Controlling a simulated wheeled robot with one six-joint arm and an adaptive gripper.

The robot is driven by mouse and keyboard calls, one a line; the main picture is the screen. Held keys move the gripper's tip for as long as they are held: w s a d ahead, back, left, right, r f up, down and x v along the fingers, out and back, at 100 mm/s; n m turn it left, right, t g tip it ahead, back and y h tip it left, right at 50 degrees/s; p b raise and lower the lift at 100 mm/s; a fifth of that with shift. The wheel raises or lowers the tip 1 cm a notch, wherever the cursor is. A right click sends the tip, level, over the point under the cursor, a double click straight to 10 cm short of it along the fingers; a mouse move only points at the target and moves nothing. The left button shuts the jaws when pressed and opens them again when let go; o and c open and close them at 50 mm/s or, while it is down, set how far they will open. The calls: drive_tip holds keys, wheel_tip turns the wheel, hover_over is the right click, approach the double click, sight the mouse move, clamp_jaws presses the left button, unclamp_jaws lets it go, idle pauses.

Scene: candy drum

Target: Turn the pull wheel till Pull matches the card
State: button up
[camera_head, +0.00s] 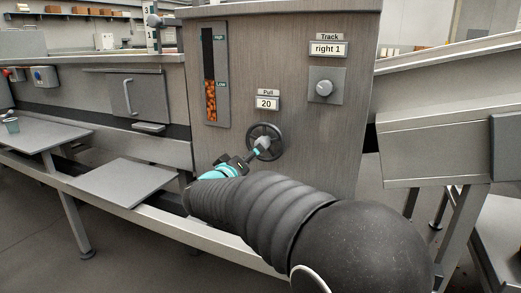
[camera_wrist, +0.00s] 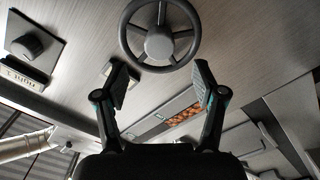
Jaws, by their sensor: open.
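The pull wheel (camera_head: 266,126) is a dark spoked handwheel on the front of the grey cabinet, below the Pull display (camera_head: 267,103), which reads 20. In the wrist view the wheel (camera_wrist: 160,42) shows at the top, with a round hub and a dark rim. My gripper (camera_head: 257,153) is at the lower left of the wheel in the head view. In the wrist view my gripper (camera_wrist: 160,78) is open, its fingers apart and empty, with the wheel beyond the tips. I cannot tell whether a finger touches the rim. I cannot make out a card with a Pull value.
The Track knob (camera_head: 323,88) sits to the upper right of the wheel, under a display (camera_head: 328,49) reading right 1. A level gauge (camera_head: 210,88) with orange candy is at the upper left. A metal chute (camera_head: 440,140) stands right; a low shelf (camera_head: 120,182) is left.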

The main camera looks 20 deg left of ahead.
sight(263, 144)
drive_tip(key=w, duration=0.8)
drive_tip(key=shift+d+b, duration=0.35)
drive_tip(key=c, duration=1.1)
